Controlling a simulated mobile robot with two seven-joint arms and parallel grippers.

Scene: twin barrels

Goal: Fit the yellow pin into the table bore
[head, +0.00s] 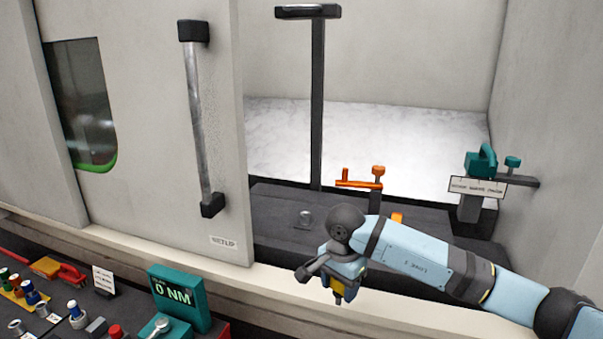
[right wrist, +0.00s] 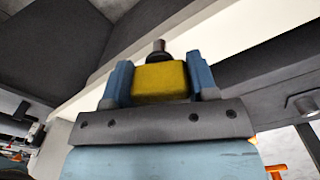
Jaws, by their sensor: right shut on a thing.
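My right gripper (head: 340,285) hangs low in front of the pale sill and is shut on the yellow pin (head: 338,298). In the right wrist view the pin's yellow block (right wrist: 160,81) sits between the two blue fingers, and a dark tip sticks out beyond it. A short grey metal ring (head: 305,217) stands on the dark table (head: 278,205) inside the enclosure and looks like the bore. The pin is apart from it, on the near side of the sill. A similar ring (right wrist: 303,105) shows at the right of the right wrist view. My left gripper is not in view.
An orange clamp (head: 365,180) stands on the table behind my arm. A teal clamp with a sign (head: 478,187) is at the right. The door with a bar handle (head: 198,120) borders the opening at left. A teal torque display (head: 180,298) and tools fill the front left.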

